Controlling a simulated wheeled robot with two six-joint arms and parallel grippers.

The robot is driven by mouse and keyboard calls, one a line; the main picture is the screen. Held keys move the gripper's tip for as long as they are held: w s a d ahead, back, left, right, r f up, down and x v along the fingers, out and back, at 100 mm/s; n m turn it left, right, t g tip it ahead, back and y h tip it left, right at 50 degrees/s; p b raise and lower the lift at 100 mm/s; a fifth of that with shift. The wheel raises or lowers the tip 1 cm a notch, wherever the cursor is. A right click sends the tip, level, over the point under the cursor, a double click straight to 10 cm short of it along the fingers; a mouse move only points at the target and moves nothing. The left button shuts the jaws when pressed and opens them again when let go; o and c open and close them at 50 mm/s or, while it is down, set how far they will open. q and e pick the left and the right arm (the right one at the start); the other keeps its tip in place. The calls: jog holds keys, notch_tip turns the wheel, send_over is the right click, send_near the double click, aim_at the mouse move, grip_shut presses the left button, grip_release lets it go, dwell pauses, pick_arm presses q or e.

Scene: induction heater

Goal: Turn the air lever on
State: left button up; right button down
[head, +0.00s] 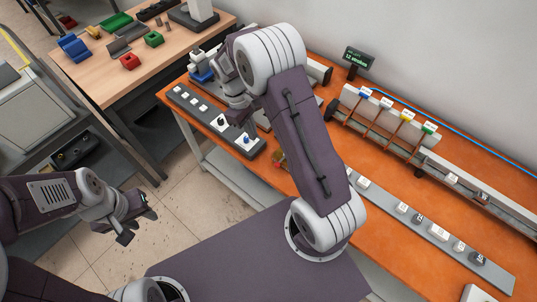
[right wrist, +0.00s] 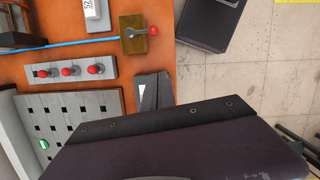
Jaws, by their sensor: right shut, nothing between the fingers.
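The air lever is a grey handle with a red knob on a brass-coloured block (right wrist: 127,45) in the right wrist view. Its handle points right, roughly in line with a blue hose that meets the block from the left. My right gripper (head: 240,108) is shut and empty above the orange bench, near the switch strip. Its closed fingers appear in the right wrist view (right wrist: 154,92), apart from the lever. My left gripper (head: 136,222) looks open and empty above the floor.
The orange bench (head: 460,215) carries a switch strip (head: 205,110), a rack with coloured tags (head: 385,120) and a grey strip of labelled parts (head: 425,228). Three red-knobbed switches (right wrist: 68,72) sit left of the lever block. A wooden table (head: 95,75) stands at the back left.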

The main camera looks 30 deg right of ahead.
jog(key=x, duration=0.3)
jog(key=p+x, duration=0.1)
jog(key=x, duration=0.6)
jog(key=shift+s+d, duration=0.15)
jog(key=shift+s, duration=0.15)
jog(key=s+d, duration=0.1)
jog(key=s+d+p, duration=0.1)
jog(key=s, duration=0.1)
jog(key=shift+s, duration=0.15)
pick_arm(q)
jog(key=r, duration=0.2)
jog(key=shift+s+d+r, duration=0.1)
jog(key=shift+s+r, duration=0.15)
jog(key=shift+r, duration=0.1)
pick_arm(e)
jog(key=shift+f, duration=0.1)
